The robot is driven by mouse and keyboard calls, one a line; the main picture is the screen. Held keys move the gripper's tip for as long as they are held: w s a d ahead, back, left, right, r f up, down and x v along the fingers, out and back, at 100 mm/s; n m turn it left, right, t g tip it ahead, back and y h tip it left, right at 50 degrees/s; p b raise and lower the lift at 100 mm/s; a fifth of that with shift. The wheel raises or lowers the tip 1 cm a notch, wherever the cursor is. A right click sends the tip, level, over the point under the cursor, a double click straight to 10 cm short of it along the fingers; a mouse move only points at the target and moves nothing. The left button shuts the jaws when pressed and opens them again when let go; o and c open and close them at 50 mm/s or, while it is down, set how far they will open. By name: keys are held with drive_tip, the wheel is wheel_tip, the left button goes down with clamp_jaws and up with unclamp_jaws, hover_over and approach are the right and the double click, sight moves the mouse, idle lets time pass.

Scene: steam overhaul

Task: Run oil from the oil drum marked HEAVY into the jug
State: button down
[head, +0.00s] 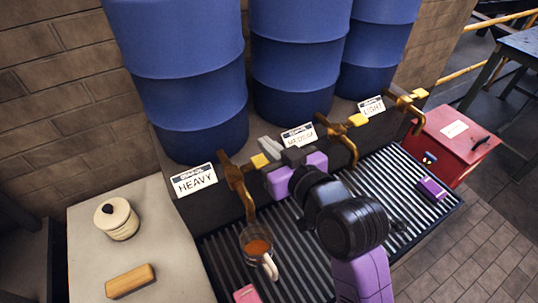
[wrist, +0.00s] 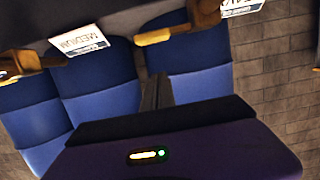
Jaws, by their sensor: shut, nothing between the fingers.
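The blue HEAVY drum (head: 185,85) stands at the left, with its white HEAVY sign (head: 194,180) below. Its brass tap (head: 235,183) has a yellow lever end (head: 259,161), sticking out to the right. The jug (head: 256,246), clear with a pale handle, stands on the grating under this tap and holds amber-brown liquid. I cannot make out a stream. My gripper (head: 268,146) is shut and empty, its fingertips close beside the lever; touching or apart is unclear. In the wrist view my fingers (wrist: 156,92) point toward the yellow lever (wrist: 153,38).
The MEDIUM sign (head: 298,136) and its tap (head: 335,127) are close to the right of my gripper, with the LIGHT tap (head: 405,103) beyond. A red box (head: 452,140) stands at the right.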

drive_tip(key=shift+s+d+f, duration=0.1)
drive_tip(key=shift+f, duration=1.9)
drive_tip(key=m, duration=0.1)
drive_tip(key=f+m+b, duration=0.1)
drive_tip(key=f+m+y, duration=0.1)
drive_tip(key=shift+d+f+g, duration=0.25)
drive_tip(key=shift+g, duration=0.05)
idle(3.2)
drive_tip(key=s+d+r, duration=0.6)
drive_tip(key=d, duration=0.1)
drive_tip(key=shift+s+d, duration=0.2)
drive_tip(key=shift+s, duration=0.05)
idle(0.3)
